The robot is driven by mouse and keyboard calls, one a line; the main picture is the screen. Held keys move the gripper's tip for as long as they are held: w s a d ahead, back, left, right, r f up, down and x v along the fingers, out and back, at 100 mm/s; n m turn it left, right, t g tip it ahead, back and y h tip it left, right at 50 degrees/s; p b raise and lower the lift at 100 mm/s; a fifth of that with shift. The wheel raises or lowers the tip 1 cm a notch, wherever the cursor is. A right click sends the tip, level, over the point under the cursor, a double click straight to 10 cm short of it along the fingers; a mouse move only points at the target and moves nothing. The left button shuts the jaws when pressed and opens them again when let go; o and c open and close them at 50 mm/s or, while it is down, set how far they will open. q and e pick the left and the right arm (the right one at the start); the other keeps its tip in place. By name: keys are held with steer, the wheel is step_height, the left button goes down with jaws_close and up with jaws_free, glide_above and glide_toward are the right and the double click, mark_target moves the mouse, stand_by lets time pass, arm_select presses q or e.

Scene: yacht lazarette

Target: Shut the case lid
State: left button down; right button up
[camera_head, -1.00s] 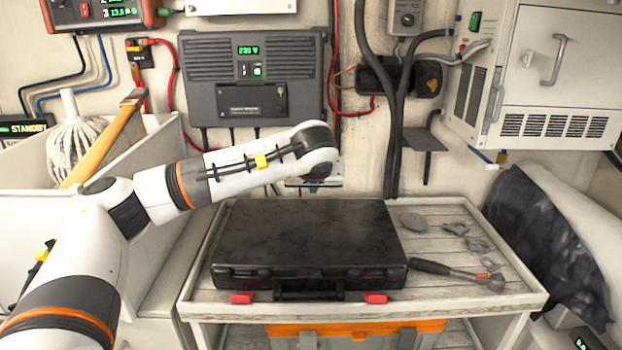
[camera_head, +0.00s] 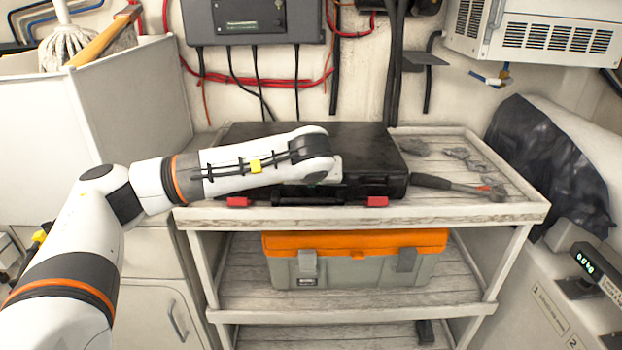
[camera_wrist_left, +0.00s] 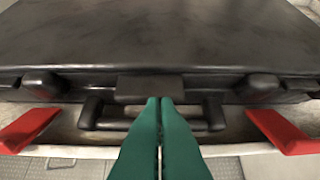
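The black case (camera_head: 365,150) lies flat on the top of the wooden cart, its lid down in line with the body. It also fills the upper part of the left wrist view (camera_wrist_left: 160,40). Its front handle (camera_wrist_left: 90,113) and two red latch tabs (camera_wrist_left: 28,130) (camera_wrist_left: 285,130) face the front edge; the tabs stick outward. My left gripper (camera_wrist_left: 160,100) has its green fingers together, empty, with tips over the middle of the case's front edge by the handle. Whether they touch it I cannot tell. In the head view my arm hides it. My right gripper is not in view.
A hammer-like tool (camera_head: 460,186) and small metal parts (camera_head: 455,153) lie right of the case on the cart top (camera_head: 440,212). A grey toolbox with an orange lid (camera_head: 355,262) stands on the shelf below. A dark bag (camera_head: 550,165) is at right.

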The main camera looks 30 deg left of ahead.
arm_select(q)
steer(key=shift+s+f, duration=0.25)
steer(key=shift+f, duration=0.8)
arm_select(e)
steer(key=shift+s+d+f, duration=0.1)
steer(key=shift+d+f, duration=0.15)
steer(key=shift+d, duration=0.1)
